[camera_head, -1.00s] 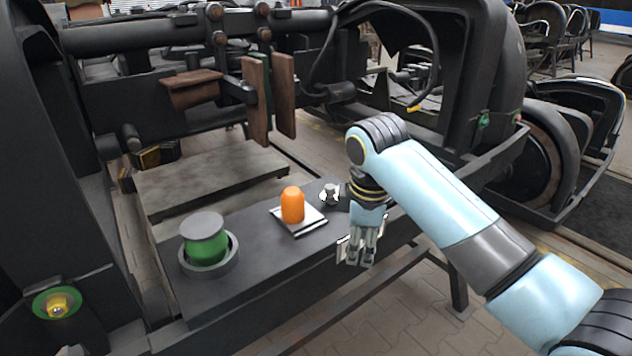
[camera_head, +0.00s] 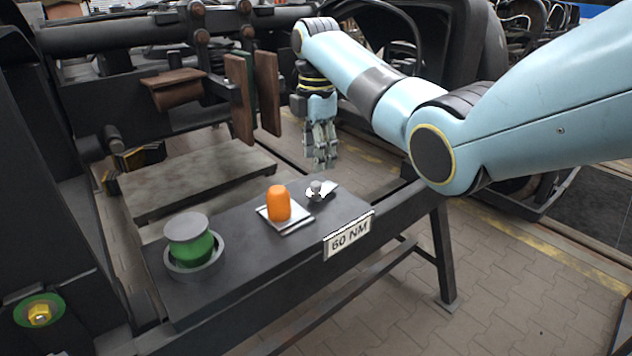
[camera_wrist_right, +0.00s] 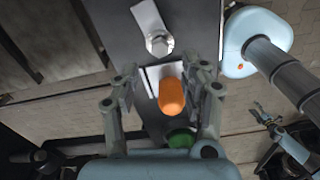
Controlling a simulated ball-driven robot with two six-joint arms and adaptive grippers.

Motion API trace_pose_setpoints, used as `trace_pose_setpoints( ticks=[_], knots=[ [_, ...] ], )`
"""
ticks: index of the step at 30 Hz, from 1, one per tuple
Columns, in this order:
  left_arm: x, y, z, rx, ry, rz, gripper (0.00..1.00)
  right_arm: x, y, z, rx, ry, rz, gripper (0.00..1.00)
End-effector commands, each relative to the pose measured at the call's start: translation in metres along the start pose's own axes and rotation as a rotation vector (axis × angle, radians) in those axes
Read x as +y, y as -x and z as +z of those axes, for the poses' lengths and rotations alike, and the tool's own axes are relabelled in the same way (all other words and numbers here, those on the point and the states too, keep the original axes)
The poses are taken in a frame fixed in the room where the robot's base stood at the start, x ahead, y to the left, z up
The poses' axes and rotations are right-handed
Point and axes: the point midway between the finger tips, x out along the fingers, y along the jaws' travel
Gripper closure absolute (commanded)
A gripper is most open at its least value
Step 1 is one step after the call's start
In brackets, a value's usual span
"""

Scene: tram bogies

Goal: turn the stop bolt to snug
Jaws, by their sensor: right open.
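A silver bolt with a hex head (camera_head: 317,187) sits at the far right part of the dark bench, by a bright flat plate. I take it for the stop bolt; it also shows in the right wrist view (camera_wrist_right: 159,43), above the fingers. My right gripper (camera_head: 320,165) hangs fingers down, a little above and behind the bolt, apart from it. In the right wrist view its fingers (camera_wrist_right: 162,100) are spread and empty, with the orange piece below between them. What seems to be my left gripper (camera_wrist_right: 265,113) shows small at the right wrist view's lower right.
An orange rounded piece (camera_head: 279,204) stands on a pale square plate beside the bolt. A green cylinder with a grey cap (camera_head: 188,240) stands in a ring at the bench's left. A label reading like 60 NM (camera_head: 349,236) is on the front edge. Brown blocks (camera_head: 240,98) hang behind.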

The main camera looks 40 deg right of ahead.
Motion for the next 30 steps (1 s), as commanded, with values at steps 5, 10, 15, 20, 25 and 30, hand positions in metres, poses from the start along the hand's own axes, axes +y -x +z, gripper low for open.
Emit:
trace_pose_setpoints(
  ticks=[5,10,15,20,25,30],
  knots=[
    [0.001,-0.003,0.001,-0.002,0.0,0.0,0.39,-0.001,-0.038,0.0,-0.001,-0.001,-0.002,0.55],
    [0.001,-0.006,0.002,-0.003,0.0,0.001,0.39,-0.001,-0.062,0.0,-0.001,-0.002,-0.001,0.55],
    [0.002,-0.007,0.003,-0.003,0.0,0.001,0.39,0.0,-0.07,0.0,-0.001,-0.002,0.001,0.55],
    [0.002,-0.007,0.003,-0.004,0.0,0.002,0.39,0.0,-0.071,0.0,-0.001,-0.001,0.002,0.55],
    [0.002,-0.007,0.003,-0.004,0.0,0.002,0.39,0.0,-0.07,0.0,-0.001,-0.002,0.002,0.67],
    [0.002,-0.007,0.003,-0.004,0.001,0.002,0.39,0.0,-0.07,0.0,-0.001,-0.002,0.002,0.89]
  ],
)
